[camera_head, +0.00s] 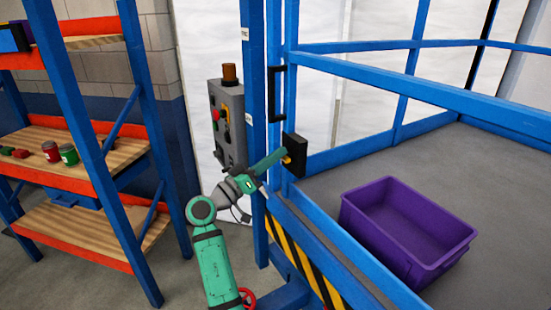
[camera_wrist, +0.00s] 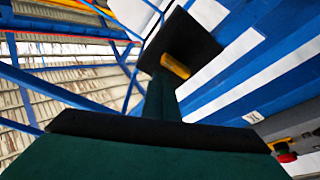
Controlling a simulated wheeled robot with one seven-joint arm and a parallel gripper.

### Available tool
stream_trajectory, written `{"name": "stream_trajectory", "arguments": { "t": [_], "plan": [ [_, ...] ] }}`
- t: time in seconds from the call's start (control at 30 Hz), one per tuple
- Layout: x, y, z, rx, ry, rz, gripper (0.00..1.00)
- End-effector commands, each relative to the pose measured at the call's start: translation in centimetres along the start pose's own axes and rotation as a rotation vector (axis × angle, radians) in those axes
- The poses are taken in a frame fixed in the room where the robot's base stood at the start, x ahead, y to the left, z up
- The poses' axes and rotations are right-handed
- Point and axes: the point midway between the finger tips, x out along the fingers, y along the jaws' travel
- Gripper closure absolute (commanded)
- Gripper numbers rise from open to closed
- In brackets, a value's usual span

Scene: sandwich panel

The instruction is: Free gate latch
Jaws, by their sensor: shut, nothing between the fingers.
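The gate latch is a black plate (camera_head: 297,160) with a yellow piece (camera_head: 287,161) on its near face, at the blue gate post. A black vertical handle (camera_head: 276,93) is on the gate above.
A grey control box (camera_head: 227,120) with an amber lamp and buttons hangs left of the post. A purple crate (camera_head: 408,232) stands on the grey platform (camera_head: 490,170) behind the blue rails. A shelf (camera_head: 75,160) with cans is at left.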

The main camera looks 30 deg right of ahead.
Motion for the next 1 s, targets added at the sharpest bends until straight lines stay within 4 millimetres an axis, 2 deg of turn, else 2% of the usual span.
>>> {"name": "stream_trajectory", "arguments": {
  "t": [0.17,0.4,0.6,0.8,1.0],
  "plan": [
    [0.9,1.6,-2.7,0.006,0.002,0.003,1.0],
    [-3.9,0.7,-2.8,0.0,0.002,-0.001,1.0],
    [-7.2,0.2,-3.0,0.0,0.002,0.0,1.0],
    [-8.7,0.0,-3.0,0.001,0.0,0.001,1.0],
    [-8.9,0.0,-3.0,0.001,0.0,0.002,1.0]
  ]
}}
